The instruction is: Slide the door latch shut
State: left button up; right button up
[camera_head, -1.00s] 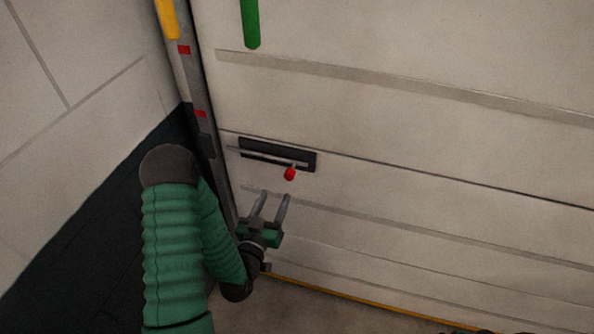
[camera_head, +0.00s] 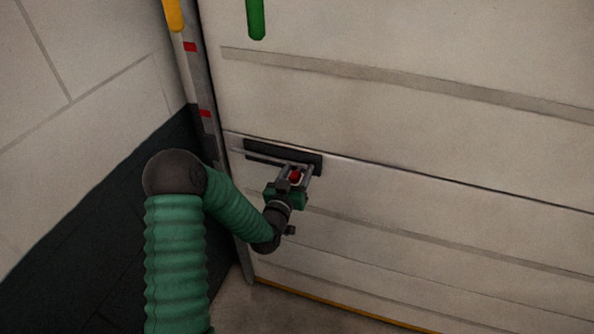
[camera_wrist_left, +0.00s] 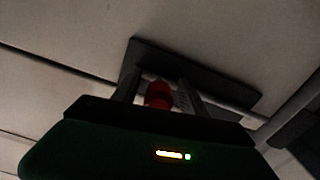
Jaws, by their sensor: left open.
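The latch is a dark plate (camera_head: 258,149) with a thin grey bolt on the pale panelled door (camera_head: 420,140). Its red knob (camera_head: 296,175) is at the right part of the plate. My left gripper (camera_head: 297,171) is open, with one finger on each side of the red knob. The left wrist view shows the red knob (camera_wrist_left: 158,95) between the two fingers (camera_wrist_left: 160,92), and the dark plate (camera_wrist_left: 215,82) behind them. I cannot tell whether either finger touches the knob. My right gripper is in neither view.
A grey door frame post (camera_head: 204,110) with red marks runs along the door's left edge. A green handle (camera_head: 255,18) hangs above the latch and a yellow bar (camera_head: 173,14) is at the top left. A wall (camera_head: 80,80) stands close on the left.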

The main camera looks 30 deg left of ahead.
pick_arm(q)
jog(key=shift+d+r, duration=0.1)
jog(key=shift+d, duration=0.2)
jog(key=c, duration=0.4)
jog(key=shift+c, duration=1.1)
jog(key=shift+s+a, duration=0.1)
jog(key=shift+a, duration=0.3)
grip_shut()
jog(key=shift+d, duration=0.15)
